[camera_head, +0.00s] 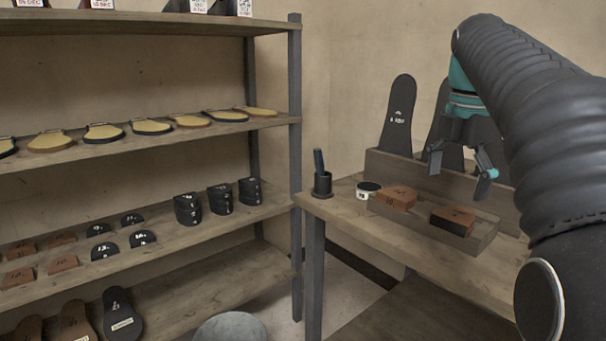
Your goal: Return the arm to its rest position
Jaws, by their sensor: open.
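My arm (545,130) comes in from the right edge, a dark ribbed sleeve with a teal wrist. My gripper (459,168) hangs below the wrist with its fingers pointing down and spread. It is open and nothing shows between the fingers. It is above the wooden tray on the workbench (342,207), in front of the dark upright soles. A second brown heel block (397,197) lies to the left. My arm hides the bench's right part.
A shelf unit (296,160) with soles and heel blocks fills the left. On the bench stand a dark cup with a tool (321,184), a small white-sided tin (367,190) and an upright black sole (398,116). A grey bucket (231,328) stands low in front.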

